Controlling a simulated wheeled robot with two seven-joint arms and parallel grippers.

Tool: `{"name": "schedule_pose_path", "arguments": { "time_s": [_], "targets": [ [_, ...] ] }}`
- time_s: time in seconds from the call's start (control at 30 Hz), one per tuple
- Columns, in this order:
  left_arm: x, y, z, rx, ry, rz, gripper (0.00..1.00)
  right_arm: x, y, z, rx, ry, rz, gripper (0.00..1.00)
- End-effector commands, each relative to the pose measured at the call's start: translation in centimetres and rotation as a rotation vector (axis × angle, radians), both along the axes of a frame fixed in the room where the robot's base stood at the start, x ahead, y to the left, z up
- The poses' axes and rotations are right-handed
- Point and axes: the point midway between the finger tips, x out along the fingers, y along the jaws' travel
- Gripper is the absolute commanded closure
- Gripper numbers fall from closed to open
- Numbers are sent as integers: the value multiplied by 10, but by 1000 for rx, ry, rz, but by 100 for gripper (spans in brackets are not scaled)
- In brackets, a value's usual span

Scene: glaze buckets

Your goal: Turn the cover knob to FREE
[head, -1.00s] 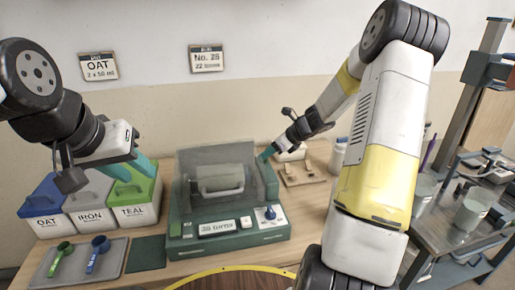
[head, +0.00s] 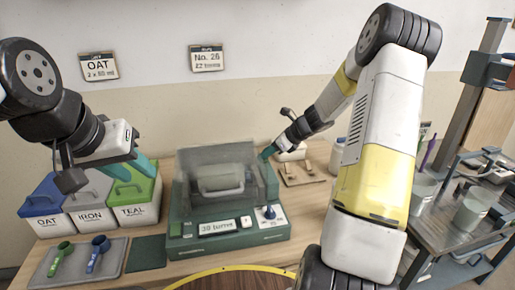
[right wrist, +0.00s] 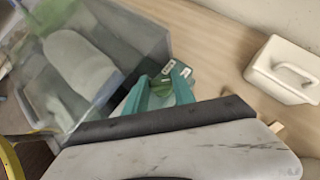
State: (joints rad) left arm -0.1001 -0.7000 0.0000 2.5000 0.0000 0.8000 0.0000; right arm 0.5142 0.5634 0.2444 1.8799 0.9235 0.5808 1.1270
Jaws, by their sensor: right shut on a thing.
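The green machine (head: 185,246) stands on the table with a clear cover (head: 205,160) over a pale drum (head: 220,180). The cover looks lowered. My right gripper (head: 267,153) is at the machine's right side, by the cover's edge. In the right wrist view my right gripper (right wrist: 160,92) is shut on a small green part beside the cover, which looks like the cover knob (right wrist: 160,88). The fingers hide most of it, and its marking cannot be read. My left gripper (head: 140,170) hangs over the lidded buckets at the left; its opening is unclear.
OAT, IRON and TEAL buckets (head: 90,216) stand at left, with scoops on a grey tray (head: 115,262). A white lidded box (right wrist: 290,70) stands right of the machine.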

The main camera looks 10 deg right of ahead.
Motion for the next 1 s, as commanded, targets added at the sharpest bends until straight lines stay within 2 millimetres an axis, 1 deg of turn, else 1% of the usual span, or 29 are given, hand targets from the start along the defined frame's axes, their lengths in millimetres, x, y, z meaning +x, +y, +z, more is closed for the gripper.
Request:
{"name": "schedule_pose_path", "arguments": {
  "time_s": [0.27, 1.0],
  "targets": [
    [0, 0, 0, 0, 0, 0, 64, 3, -2, -1, -1, 0, 202, 100],
    [0, 0, 0, 0, 0, 0, 64, 11, -3, -1, -1, 2, 906, 100]
  ]
}}
